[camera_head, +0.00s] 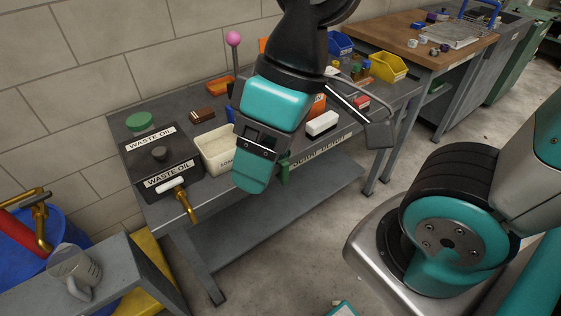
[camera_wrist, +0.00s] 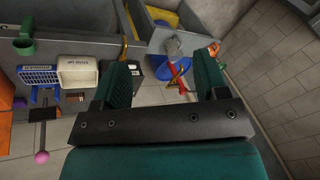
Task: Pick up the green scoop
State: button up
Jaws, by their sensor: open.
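The green scoop (camera_head: 283,171) shows in the head view just right of my gripper, at the front edge of the grey bench, with its lower part hanging below the edge. My gripper hides part of it. In the wrist view the green scoop (camera_wrist: 25,46) is at the upper left, well outside my fingers, with a round cup end and a narrower part above it. My gripper (camera_head: 252,172) hangs over the bench front. In the wrist view my gripper (camera_wrist: 164,76) has its two teal fingers wide apart, with nothing between them.
The bench (camera_head: 190,85) holds a black waste oil container (camera_head: 162,163), a cream bin (camera_head: 215,148), a white-topped block (camera_head: 322,123) and a pink-knobbed rod (camera_head: 233,40). A brass tap (camera_head: 187,205) juts from the front. A clear jug (camera_head: 78,272) stands lower left. The floor in front is open.

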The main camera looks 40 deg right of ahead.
aim_at(283, 176)
jog(key=k, duration=1.3)
jog(key=z, duration=0.7)
jog(key=i, duration=1.65)
jog(key=u, duration=0.75)
